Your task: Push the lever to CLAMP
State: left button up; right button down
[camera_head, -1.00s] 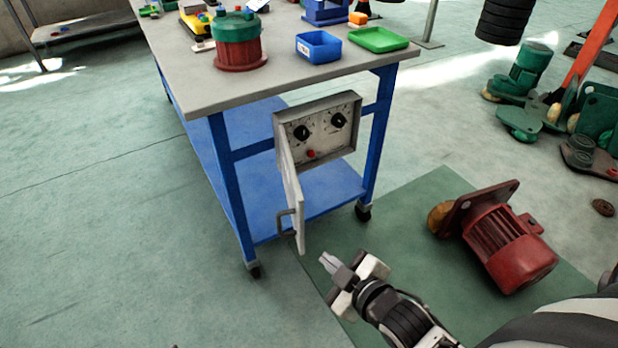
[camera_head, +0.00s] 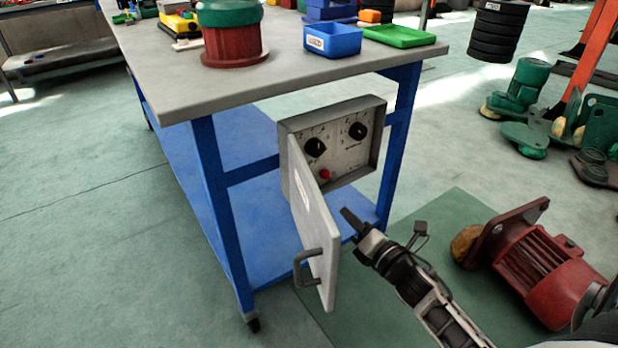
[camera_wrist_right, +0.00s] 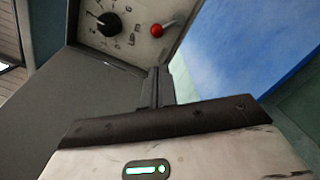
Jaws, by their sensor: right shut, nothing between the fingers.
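A grey control box (camera_head: 374,165) hangs under the near end of the workbench. Its panel has a small lever with a red ball end (camera_head: 324,174) below two black dials (camera_head: 316,146). The red-ended lever (camera_wrist_right: 156,30) also shows at the top of the right wrist view, beside one dial (camera_wrist_right: 108,24). The panel lettering is too small to read. My right gripper (camera_head: 348,216) is shut and empty, below and right of the lever, apart from it. Its closed fingers (camera_wrist_right: 155,88) point up towards the panel in the wrist view. My left gripper is out of view.
The box's door (camera_head: 315,225) with a grey handle (camera_head: 303,266) stands open, just left of my right gripper. The bench's blue leg (camera_head: 398,130) and lower shelf (camera_head: 240,250) are close. A red motor (camera_head: 545,270) lies on the floor at right.

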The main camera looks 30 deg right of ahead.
aim_at(330, 176)
jog(key=w+b, duration=0.1)
jog(key=w, duration=0.8)
jog(key=shift+w+a+r+b, duration=0.1)
jog(key=shift+a+r+b, duration=0.1)
jog(key=shift+b, duration=0.2)
jog(key=shift+w, duration=0.25)
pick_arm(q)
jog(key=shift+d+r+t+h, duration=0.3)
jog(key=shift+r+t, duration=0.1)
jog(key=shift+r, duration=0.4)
pick_arm(e)
jog(key=shift+w, duration=0.2)
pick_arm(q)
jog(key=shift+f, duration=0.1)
pick_arm(e)
jog(key=shift+r, duration=0.1)
